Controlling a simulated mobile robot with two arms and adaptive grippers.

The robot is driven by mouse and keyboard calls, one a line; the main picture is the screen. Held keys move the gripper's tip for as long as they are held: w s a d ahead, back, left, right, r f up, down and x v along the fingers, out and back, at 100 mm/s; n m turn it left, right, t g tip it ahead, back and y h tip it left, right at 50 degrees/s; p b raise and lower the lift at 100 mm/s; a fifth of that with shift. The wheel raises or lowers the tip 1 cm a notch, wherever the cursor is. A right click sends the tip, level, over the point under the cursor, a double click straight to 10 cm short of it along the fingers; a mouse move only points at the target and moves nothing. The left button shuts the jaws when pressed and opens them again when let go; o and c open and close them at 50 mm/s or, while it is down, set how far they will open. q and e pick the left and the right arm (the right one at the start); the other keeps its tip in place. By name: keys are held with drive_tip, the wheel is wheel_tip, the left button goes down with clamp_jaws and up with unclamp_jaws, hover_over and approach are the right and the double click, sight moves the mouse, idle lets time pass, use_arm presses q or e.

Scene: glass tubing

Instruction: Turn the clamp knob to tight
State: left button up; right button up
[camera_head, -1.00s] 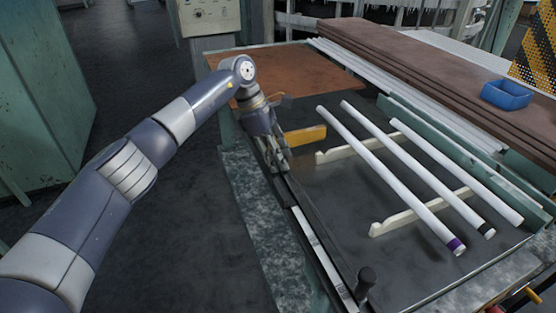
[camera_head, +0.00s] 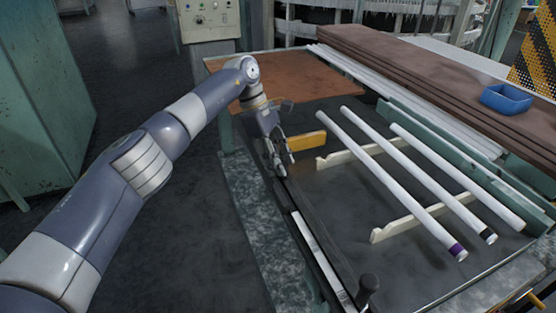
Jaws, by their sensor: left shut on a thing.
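My left gripper (camera_head: 279,164) reaches down to the far end of a dark rail (camera_head: 318,244) along the left edge of the dark bench top (camera_head: 330,210). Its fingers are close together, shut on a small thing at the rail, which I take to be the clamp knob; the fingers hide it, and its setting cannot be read. A black upright knob or handle (camera_head: 368,284) stands at the rail's near end, apart from the gripper. My right gripper is not in view.
A yellow block (camera_head: 307,141) lies just right of the gripper. Several white tubes rest on two cream notched supports (camera_head: 405,222) to the right. A blue tray (camera_head: 506,98) sits on brown boards at the back right. A control box (camera_head: 210,18) stands behind.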

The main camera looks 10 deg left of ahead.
use_arm(q)
drive_tip(key=o, duration=1.1)
drive_tip(key=shift+c, duration=0.2)
drive_tip(key=v, duration=1.2)
drive_tip(key=shift+f, duration=0.1)
